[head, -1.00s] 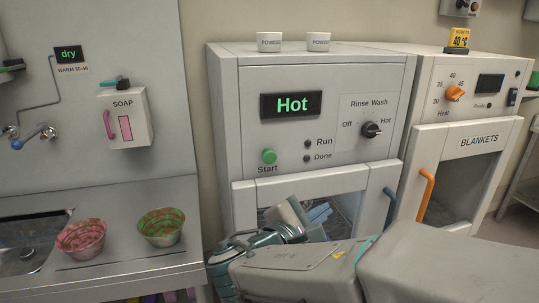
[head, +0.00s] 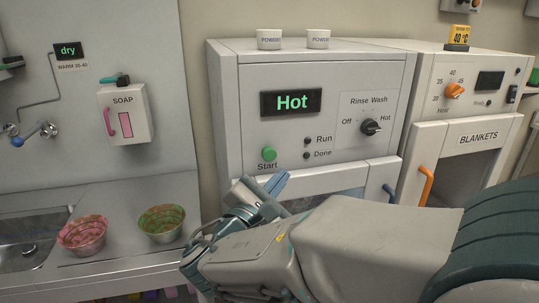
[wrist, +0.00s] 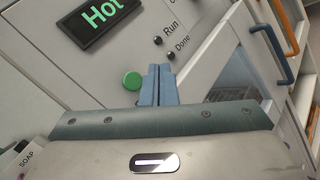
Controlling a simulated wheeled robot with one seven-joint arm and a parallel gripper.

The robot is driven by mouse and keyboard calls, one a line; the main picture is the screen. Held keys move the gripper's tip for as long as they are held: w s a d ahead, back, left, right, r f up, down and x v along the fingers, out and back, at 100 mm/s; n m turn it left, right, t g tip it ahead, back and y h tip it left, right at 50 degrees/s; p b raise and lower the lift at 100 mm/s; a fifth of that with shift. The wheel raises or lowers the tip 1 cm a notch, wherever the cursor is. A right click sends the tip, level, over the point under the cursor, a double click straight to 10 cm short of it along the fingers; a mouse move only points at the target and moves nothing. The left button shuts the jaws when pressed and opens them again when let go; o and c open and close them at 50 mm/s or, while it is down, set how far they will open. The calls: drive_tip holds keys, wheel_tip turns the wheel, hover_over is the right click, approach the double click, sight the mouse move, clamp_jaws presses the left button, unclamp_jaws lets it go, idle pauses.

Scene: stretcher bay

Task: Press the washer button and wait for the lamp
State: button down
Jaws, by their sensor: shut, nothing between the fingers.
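The washer (head: 335,78) has a lit display (head: 291,102) reading "Hot". Its green Start button (head: 268,154) is on the front panel at the lower left. The Run lamp (head: 307,141) and Done lamp (head: 306,155) both look dark. The dial (head: 371,127) points towards Hot. My gripper (head: 281,181) is shut and empty, just below and right of the Start button in the head view. In the wrist view the blue fingers (wrist: 159,80) are together, to the right of the green button (wrist: 132,81). I cannot tell whether they touch the panel.
The washer door has a blue handle (head: 389,194). A blanket cabinet (head: 462,138) with an orange handle stands to the right. A red bowl (head: 82,234) and a green bowl (head: 161,223) sit on the counter at left, beside the sink (head: 28,252).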

sight(273, 155)
drive_tip(key=shift+w+a, duration=0.25)
drive_tip(key=shift+w, duration=0.7)
drive_tip(key=shift+w+a, duration=0.3)
drive_tip(key=shift+w, duration=0.6)
drive_tip(key=shift+w+a, duration=0.25)
drive_tip(key=shift+w, duration=0.7)
drive_tip(key=shift+w, duration=0.15)
drive_tip(key=shift+w+a, duration=0.1)
drive_tip(key=shift+w, duration=0.2)
drive_tip(key=shift+w+a, duration=0.25)
drive_tip(key=shift+w, duration=0.5)
idle(0.6)
idle(0.3)
drive_tip(key=shift+s+d+b, duration=0.2)
drive_tip(key=shift+s+b, duration=0.05)
drive_tip(key=shift+s, duration=0.35)
drive_tip(key=shift+s+d+b, duration=0.15)
drive_tip(key=shift+s+b, duration=0.1)
drive_tip(key=shift+s, duration=0.35)
drive_tip(key=shift+s+d+b, duration=0.2)
drive_tip(key=shift+s+d, duration=0.05)
drive_tip(key=shift+s, duration=0.55)
drive_tip(key=shift+s+d+b, duration=0.2)
drive_tip(key=shift+s, duration=0.6)
drive_tip(key=shift+s+d+b, duration=0.2)
drive_tip(key=shift+s+d, duration=0.05)
drive_tip(key=shift+s, duration=0.55)
